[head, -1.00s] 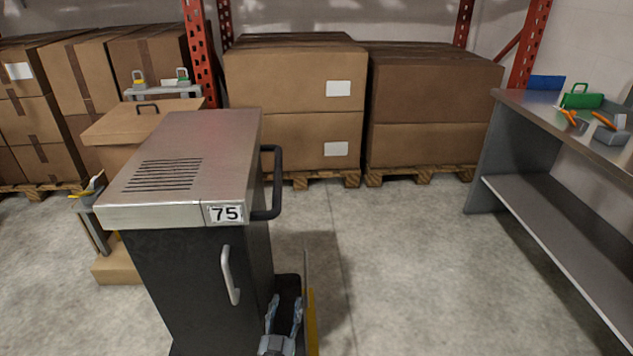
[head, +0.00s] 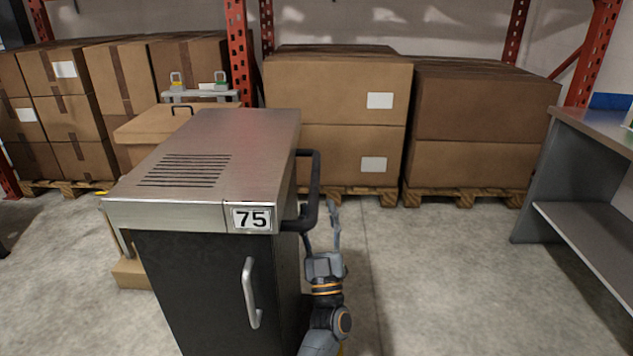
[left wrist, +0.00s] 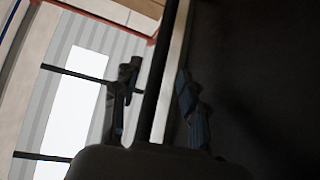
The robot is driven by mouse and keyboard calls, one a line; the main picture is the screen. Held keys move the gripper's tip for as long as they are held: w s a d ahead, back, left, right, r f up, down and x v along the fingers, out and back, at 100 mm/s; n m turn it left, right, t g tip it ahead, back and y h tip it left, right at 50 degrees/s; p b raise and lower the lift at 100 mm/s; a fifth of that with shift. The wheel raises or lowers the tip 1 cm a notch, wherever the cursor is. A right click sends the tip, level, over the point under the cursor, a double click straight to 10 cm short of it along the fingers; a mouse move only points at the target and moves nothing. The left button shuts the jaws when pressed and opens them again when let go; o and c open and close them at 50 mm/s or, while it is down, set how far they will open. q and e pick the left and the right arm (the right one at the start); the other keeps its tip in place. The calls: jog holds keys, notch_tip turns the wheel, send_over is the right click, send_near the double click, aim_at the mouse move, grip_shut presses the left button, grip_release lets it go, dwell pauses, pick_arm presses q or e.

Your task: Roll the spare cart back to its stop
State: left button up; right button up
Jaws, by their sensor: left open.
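The cart, a black cabinet (head: 205,290) with a brushed steel top (head: 215,150) and a plate marked 75, stands left of centre in the head view. A black bar handle (head: 314,185) sticks out from its right side. My left gripper (head: 321,228) is open and points up at the lower end of this handle. In the left wrist view, the dark handle bar (left wrist: 163,75) runs between the two open fingers (left wrist: 155,100). I cannot tell whether they touch it. No cart stop can be made out. My right gripper is out of view.
Stacked cartons on pallets (head: 340,95) line the back, between red rack posts (head: 238,50). A grey workbench (head: 585,150) stands at the right. The floor (head: 450,280) between cart and bench is clear.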

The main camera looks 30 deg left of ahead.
aim_at(315, 178)
pick_arm(q)
jog(key=x, duration=0.7)
jog(key=shift+w+a+r, duration=0.1)
jog(key=shift+w+r, duration=0.05)
grip_shut()
